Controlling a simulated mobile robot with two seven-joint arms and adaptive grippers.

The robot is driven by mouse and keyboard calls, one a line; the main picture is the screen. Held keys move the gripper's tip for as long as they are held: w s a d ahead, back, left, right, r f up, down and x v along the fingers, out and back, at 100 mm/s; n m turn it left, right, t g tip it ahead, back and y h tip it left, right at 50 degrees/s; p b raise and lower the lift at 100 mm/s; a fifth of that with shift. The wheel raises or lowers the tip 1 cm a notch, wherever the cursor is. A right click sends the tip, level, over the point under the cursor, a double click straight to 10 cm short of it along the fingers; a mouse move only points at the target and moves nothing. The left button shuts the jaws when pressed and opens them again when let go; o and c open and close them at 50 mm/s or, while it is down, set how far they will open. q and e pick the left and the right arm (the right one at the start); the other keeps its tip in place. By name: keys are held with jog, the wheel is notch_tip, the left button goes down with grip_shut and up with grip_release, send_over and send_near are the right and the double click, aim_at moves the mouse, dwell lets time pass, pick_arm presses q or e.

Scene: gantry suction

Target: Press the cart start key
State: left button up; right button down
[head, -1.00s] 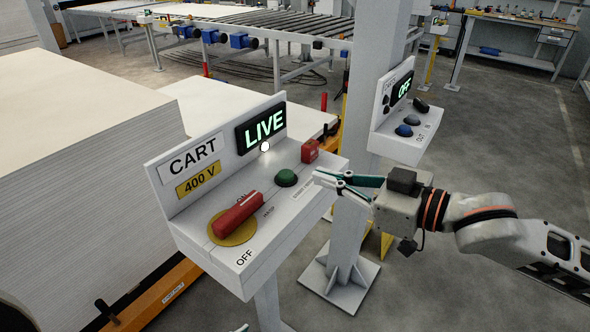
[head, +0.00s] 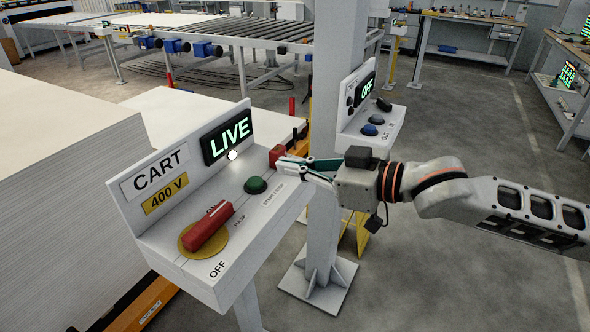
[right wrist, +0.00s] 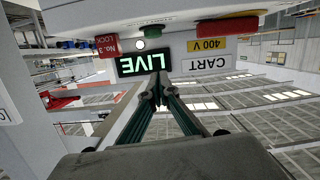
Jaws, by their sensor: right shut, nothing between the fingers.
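The cart panel is a white sloped console (head: 190,262) with a CART plate, a yellow 400 V plate (head: 166,194) and a lit LIVE display (head: 228,134). A green round button (head: 256,185) stands on its top, with a small printed label beside it. A red handle (head: 207,230) on a yellow disc lies at the front. My right gripper (head: 281,165) is shut and empty, its tips close to a red lock block (head: 277,153) and to the right of the green button. In the right wrist view the shut tips (right wrist: 160,80) overlap the LIVE display. Contact cannot be told.
A grey post (head: 338,80) stands behind my right gripper. It carries a second panel (head: 365,135) with an OFF display and a blue button. A large board stack (head: 60,190) fills the left. Open floor (head: 460,270) lies to the right.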

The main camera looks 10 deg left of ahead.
send_over(265, 192)
jog(key=shift+s+a+f, duration=0.1)
jog(key=shift+s+f, duration=0.05)
jog(key=shift+f, duration=0.6)
notch_tip(265, 192, down, 3)
jog(key=shift+r+b, duration=0.2)
jog(key=shift+b, duration=0.15)
jog(key=shift+w+f, duration=0.2)
jog(key=shift+f, duration=0.5)
